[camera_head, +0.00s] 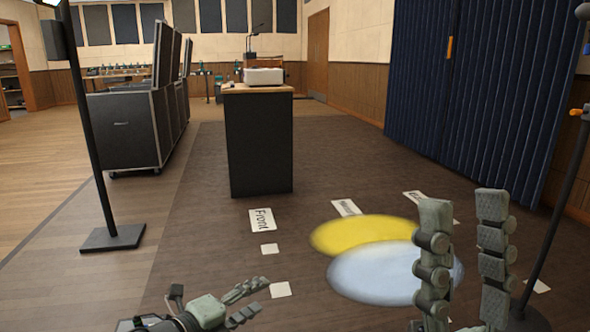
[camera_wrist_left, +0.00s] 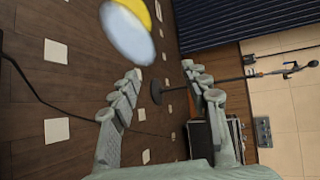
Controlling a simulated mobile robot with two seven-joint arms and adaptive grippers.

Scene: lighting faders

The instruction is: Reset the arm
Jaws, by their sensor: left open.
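My left gripper (camera_head: 268,298) is low in the head view, left of centre, with its two fingers spread and nothing between them. In the left wrist view my left gripper (camera_wrist_left: 160,72) also shows open and empty, its fingers well apart. My right gripper (camera_head: 464,202) stands at the lower right of the head view with its two fingers pointing up. Neither gripper touches anything that I can see.
A dark stand (camera_head: 260,140) with a pale device (camera_head: 263,76) on top is ahead. Black cases (camera_head: 125,130) and a pole (camera_head: 92,150) stand left. A blue curtain (camera_head: 480,80) hangs right. Yellow (camera_head: 350,232) and white (camera_head: 380,275) light spots and paper labels (camera_head: 262,220) mark the open floor.

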